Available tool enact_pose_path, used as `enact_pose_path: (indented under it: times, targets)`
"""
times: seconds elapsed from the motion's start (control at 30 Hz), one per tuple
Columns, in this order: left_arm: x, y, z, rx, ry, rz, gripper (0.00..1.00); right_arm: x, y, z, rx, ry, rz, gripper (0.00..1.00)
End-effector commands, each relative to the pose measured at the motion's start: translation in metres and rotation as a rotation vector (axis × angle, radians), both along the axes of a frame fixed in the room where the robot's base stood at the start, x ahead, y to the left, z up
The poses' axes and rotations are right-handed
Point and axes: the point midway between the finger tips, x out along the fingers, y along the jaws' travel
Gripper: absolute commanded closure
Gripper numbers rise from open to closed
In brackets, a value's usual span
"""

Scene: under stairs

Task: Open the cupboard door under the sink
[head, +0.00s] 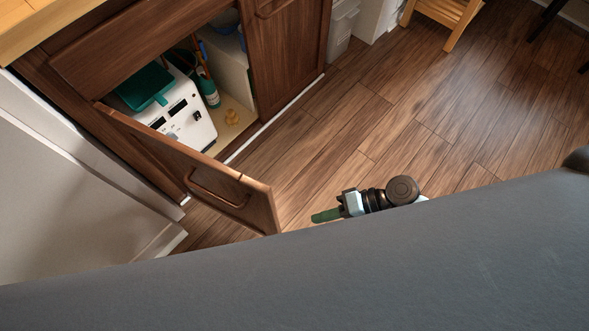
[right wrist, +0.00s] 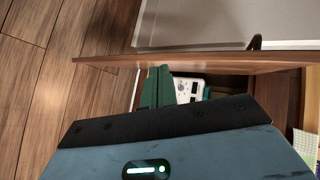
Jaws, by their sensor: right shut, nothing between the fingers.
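The cupboard door (head: 190,170) is a brown wooden panel with a curved handle (head: 219,196) on its outer face. It is swung well out from the cabinet, and the cupboard interior (head: 236,125) shows behind it. My right gripper (head: 318,216) is to the right of the door's free edge, apart from it in the head view. Its green fingers are shut with nothing between them. In the right wrist view the green fingers (right wrist: 157,85) point toward the inner side of the door (right wrist: 185,63). My left gripper is not in view.
Inside the cupboard are a white box-like appliance (head: 182,118), a green dustpan (head: 146,86), a bottle (head: 211,95) and a small yellow object (head: 232,116). A closed neighbouring door (head: 290,55) is to the right. A wooden stool (head: 447,14) stands farther back. The plank floor (head: 400,120) is clear.

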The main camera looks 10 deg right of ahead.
Motion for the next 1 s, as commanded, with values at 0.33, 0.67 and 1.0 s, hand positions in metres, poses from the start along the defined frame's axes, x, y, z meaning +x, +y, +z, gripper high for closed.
enact_pose_path:
  times: [0.33,0.67,1.0]
  targets:
    - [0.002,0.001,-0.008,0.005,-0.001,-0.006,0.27,0.097,-0.021,0.120,0.401,0.006,0.139,1.00]
    - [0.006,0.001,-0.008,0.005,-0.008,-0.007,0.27,0.109,-0.028,0.144,0.475,-0.003,0.166,1.00]
    - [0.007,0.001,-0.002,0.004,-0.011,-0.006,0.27,0.105,0.010,0.145,0.476,-0.003,0.168,1.00]
